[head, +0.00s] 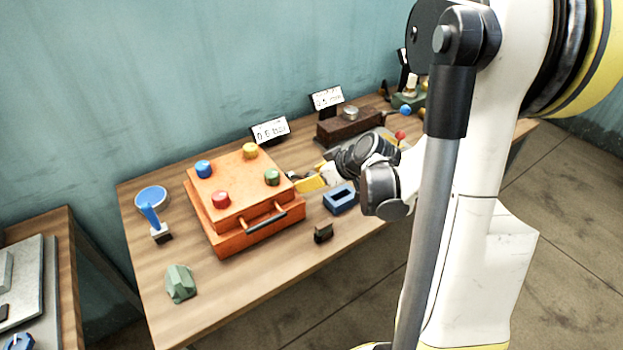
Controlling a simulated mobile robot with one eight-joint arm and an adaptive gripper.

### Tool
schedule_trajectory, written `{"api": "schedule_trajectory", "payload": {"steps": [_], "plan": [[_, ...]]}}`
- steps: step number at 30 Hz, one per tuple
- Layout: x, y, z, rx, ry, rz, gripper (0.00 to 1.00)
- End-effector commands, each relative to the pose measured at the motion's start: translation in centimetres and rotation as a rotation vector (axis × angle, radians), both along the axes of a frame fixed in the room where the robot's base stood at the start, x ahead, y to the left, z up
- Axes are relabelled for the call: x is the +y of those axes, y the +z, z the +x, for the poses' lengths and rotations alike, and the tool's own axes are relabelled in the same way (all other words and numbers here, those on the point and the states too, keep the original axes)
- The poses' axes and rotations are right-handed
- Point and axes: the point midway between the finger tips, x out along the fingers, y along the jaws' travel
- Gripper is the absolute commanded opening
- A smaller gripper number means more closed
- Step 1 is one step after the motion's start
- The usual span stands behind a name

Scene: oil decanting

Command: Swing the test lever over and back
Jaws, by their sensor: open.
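I cannot tell for sure which part is the test lever. A thin dark rod with a blue ball (405,110) sticks out at the right of a dark brown box (350,125). A red ball (400,135) shows just below it, beside a grey unit partly hidden by my wrist. My gripper (306,183) shows only in part, its yellow end beside the right side of an orange box (240,185). My wrist covers much of it, and its fingertips are hard to make out. I see nothing held in it.
The orange box carries several coloured knobs and a front handle. The table's front strip is mostly clear.

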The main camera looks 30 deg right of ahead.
Motion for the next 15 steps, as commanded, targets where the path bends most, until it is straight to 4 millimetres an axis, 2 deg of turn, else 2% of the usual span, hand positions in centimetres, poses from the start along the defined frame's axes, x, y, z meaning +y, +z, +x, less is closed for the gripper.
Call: {"api": "schedule_trajectory", "payload": {"steps": [3, 9, 15], "plan": [[0.0, 0.04, -0.01, 0.0, 0.0, 0.0, 0.56], [-0.01, 0.04, -0.01, 0.0, 0.0, 0.0, 0.0], [0.01, 0.21, 0.07, 0.006, 0.001, 0.0, 0.0]]}}
